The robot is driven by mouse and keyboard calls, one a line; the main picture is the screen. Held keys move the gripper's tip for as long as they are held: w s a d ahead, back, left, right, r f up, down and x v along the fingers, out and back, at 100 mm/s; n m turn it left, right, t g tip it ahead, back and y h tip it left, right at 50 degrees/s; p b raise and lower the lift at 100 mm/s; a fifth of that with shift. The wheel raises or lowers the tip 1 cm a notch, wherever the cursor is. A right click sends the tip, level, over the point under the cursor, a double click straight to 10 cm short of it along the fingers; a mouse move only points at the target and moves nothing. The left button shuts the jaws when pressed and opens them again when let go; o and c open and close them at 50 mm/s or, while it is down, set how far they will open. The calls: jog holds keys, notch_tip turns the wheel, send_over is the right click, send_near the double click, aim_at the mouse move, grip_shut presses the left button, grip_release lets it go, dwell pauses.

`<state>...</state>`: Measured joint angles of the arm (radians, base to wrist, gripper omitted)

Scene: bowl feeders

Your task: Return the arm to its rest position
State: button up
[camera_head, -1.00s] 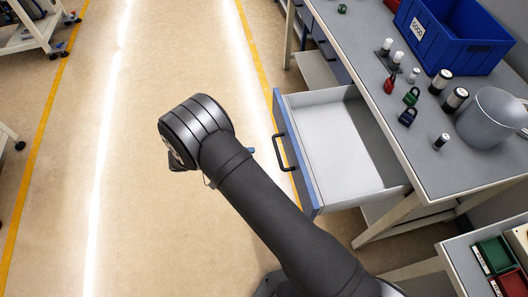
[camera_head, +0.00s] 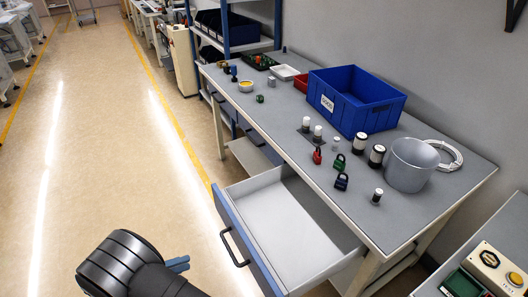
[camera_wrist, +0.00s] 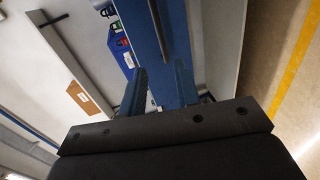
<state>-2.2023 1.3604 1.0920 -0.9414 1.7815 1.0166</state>
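My arm (camera_head: 125,265) shows at the bottom left of the head view, over the floor and left of the open drawer. A blue finger of my gripper (camera_head: 178,264) shows beside it. In the wrist view my gripper (camera_wrist: 160,74) has its two blue fingers apart, with nothing seen held between them. A blue panel lies beyond the fingers. The drawer (camera_head: 228,238) is pulled out, with a blue front, a dark handle and a white interior that looks empty.
The grey workbench (camera_head: 285,135) holds a blue bin (camera_head: 352,125), a grey bucket (camera_head: 408,170), red (camera_head: 317,155), green (camera_head: 339,163) and blue padlocks (camera_head: 342,181), and several cylinders. The floor left of the drawer (camera_head: 90,150) is clear. A panel with trays stands lower right.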

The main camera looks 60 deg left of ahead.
aim_at(229, 247)
jog(key=x, duration=1.6)
jog(key=v, duration=1.7)
jog(key=shift+s, duration=0.2)
jog(key=shift+x, duration=8.9)
jog(key=shift+r, duration=0.15)
